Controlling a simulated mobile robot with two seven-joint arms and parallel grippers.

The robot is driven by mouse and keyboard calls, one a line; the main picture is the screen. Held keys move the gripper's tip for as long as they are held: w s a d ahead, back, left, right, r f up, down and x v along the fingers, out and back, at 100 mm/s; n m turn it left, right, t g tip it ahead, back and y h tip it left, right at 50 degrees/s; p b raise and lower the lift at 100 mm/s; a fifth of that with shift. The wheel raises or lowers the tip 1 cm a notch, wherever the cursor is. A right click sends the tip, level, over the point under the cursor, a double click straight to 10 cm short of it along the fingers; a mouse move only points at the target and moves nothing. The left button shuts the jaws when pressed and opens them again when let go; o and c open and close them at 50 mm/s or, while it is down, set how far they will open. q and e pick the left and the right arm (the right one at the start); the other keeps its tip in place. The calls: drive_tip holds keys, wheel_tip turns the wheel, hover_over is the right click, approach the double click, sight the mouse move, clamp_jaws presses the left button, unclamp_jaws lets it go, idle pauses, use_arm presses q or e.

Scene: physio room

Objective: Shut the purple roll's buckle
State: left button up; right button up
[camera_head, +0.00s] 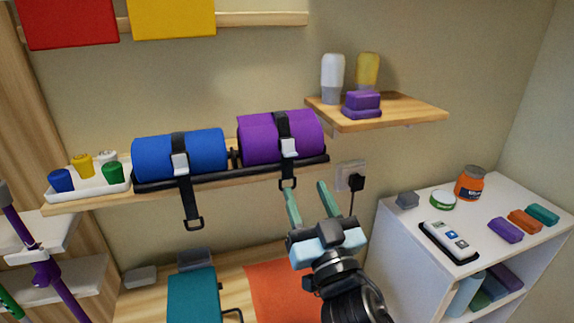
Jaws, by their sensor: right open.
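The purple roll (262,140) lies on the wall shelf in a black rack, to the right of the blue roll (168,157). A black strap runs over it with a grey-white buckle (288,147) on its front. The strap's loose end with a black loop (288,183) hangs below the shelf edge. My right gripper (308,203) is open and empty, with pale green fingers pointing up. Its left finger is close to the hanging loop; I cannot tell whether they touch. My left gripper is not in view.
A small wooden shelf (420,112) with two bottles and a purple block is at upper right. A plug (356,181) sits in the wall behind my gripper. A white cabinet (395,222) with jars and blocks stands at right.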

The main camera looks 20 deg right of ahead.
sight(292, 156)
drive_tip(key=p+x, duration=0.1)
drive_tip(key=x, duration=0.5)
drive_tip(key=shift+w+r+p, duration=0.15)
drive_tip(key=shift+w+p, duration=0.15)
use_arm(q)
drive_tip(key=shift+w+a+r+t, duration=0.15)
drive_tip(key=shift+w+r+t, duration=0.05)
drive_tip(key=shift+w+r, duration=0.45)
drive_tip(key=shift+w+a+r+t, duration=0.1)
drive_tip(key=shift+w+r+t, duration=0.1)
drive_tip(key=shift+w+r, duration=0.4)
use_arm(e)
drive_tip(key=shift+w+r, duration=0.1)
drive_tip(key=shift+w, duration=0.45)
drive_tip(key=shift+c, duration=0.3)
